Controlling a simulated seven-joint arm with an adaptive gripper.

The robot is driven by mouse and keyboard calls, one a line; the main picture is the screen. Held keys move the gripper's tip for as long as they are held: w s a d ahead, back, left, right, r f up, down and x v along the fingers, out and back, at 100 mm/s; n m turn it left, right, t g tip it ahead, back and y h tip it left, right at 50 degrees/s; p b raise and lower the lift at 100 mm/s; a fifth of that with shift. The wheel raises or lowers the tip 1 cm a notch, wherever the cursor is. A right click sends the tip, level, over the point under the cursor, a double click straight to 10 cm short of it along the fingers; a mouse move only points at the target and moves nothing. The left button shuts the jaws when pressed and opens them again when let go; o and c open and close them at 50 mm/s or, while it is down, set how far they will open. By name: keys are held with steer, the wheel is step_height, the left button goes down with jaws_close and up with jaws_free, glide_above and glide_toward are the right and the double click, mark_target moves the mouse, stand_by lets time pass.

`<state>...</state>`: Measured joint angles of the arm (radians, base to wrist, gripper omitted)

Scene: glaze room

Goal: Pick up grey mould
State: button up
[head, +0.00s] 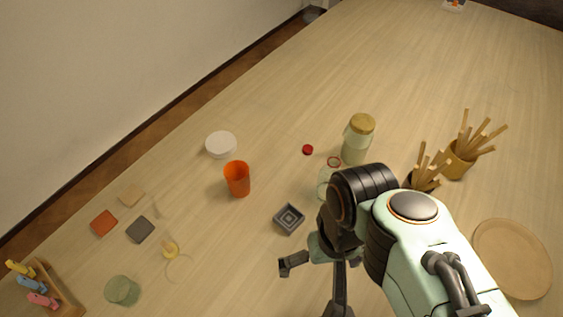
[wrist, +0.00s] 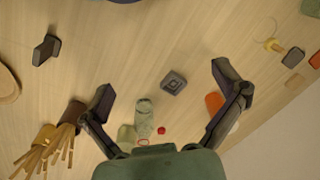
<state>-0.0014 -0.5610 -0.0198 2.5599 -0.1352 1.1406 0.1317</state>
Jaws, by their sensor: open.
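The grey mould (head: 289,219) is a small dark grey square block with nested square ridges on top. It lies flat on the wooden table, apart from other things. In the wrist view the mould (wrist: 173,82) shows whole, between the two spread fingers. My gripper (head: 314,281) is open and empty, fingers pointing down, and shows just below and right of the mould in the head view. In the wrist view my gripper (wrist: 163,82) has its fingertips well apart, to the left and right of the mould.
An orange cup (head: 237,179) stands up and left of the mould. A lidded jar (head: 357,142), a clear glass (head: 324,184) and pots of sticks (head: 459,160) stand beyond and right. A dark grey object (wrist: 45,50) lies left in the wrist view.

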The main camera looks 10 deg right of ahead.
steer(key=w+r+m+t, duration=0.25)
steer(key=w+m, duration=0.55)
steer(key=m, duration=0.6)
steer(key=m+g, duration=0.3)
steer(key=m, duration=1.1)
glide_above(294, 223)
steer(key=shift+t+h, duration=0.25)
steer(key=shift+h, duration=0.15)
step_height(294, 223, down, 20)
steer(key=shift+f, duration=3.35)
steer(key=c, duration=1.3)
